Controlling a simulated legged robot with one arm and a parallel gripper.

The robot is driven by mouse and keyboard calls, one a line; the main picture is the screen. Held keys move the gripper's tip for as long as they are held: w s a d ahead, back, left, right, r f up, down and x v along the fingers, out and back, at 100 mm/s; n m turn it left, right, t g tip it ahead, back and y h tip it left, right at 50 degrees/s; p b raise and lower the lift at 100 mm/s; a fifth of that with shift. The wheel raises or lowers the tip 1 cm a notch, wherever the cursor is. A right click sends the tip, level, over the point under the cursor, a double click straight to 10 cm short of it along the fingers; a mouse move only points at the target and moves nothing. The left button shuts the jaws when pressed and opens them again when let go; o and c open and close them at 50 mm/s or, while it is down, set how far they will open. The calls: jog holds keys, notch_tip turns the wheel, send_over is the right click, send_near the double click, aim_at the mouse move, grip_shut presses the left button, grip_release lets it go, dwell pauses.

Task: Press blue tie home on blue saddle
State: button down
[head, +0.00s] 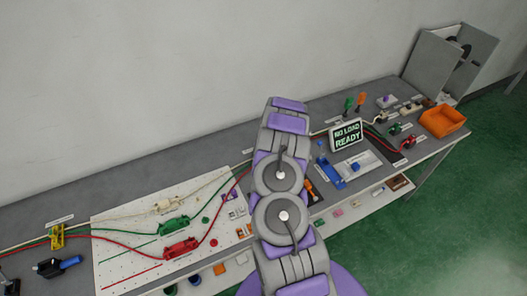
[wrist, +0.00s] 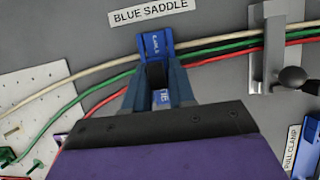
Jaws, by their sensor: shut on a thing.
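The blue saddle (wrist: 155,43) is at the top centre of the wrist view, just below its "BLUE SADDLE" label (wrist: 151,12). White, green and red wires run up to it from the left and leave on its right. My gripper (wrist: 157,76) is just below the saddle in the wrist view, its two dark fingers shut on the blue tie (wrist: 162,97). Only a small lettered part of the tie shows between the fingers. Whether the tie touches the saddle cannot be told. In the head view my arm hides the gripper, tie and saddle.
A grey clamp (wrist: 271,48) with a black knob (wrist: 297,79) stands right of the saddle, across the wires. A white pegboard (head: 112,227) with green and red fixtures is left of my arm. A sign reading "NO LOAD READY" (head: 346,134) and an orange bin (head: 442,120) are right.

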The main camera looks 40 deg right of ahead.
jog(key=shift+a+f, duration=0.2)
jog(key=shift+d+f, duration=0.15)
jog(key=shift+a+f, duration=0.2)
jog(key=shift+f, duration=0.3)
dwell(0.3)
jog(key=shift+c, duration=1.9)
grip_release()
jog(key=shift+r+p, duration=3.55)
jog(key=shift+p, duration=0.6)
